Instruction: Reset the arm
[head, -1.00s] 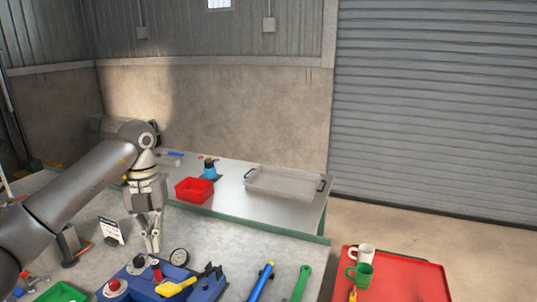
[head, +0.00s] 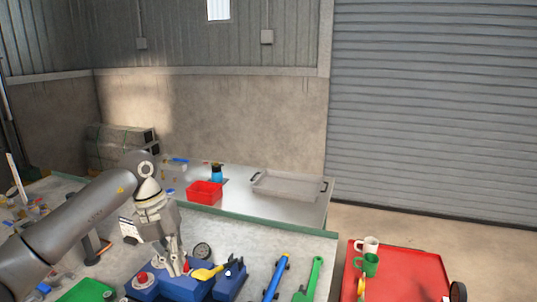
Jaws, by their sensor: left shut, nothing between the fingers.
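My left arm reaches in from the left. Its gripper (head: 178,266) points down over the near bench, with its fingers closed together and nothing between them. The fingertips are close to a blue tool holder (head: 205,289) with a red knob (head: 142,278) on it; I cannot tell whether they touch it. A yellow tool (head: 206,274) lies on the holder just right of the fingers. My right gripper is not in the picture.
A round gauge (head: 202,251), a blue tool (head: 275,279) and a green wrench (head: 310,280) are on the near bench. A red bin (head: 204,194) and a grey tray (head: 290,186) stand on the far bench. A red cart (head: 415,273) holds a white mug (head: 370,244) and a green mug (head: 370,265).

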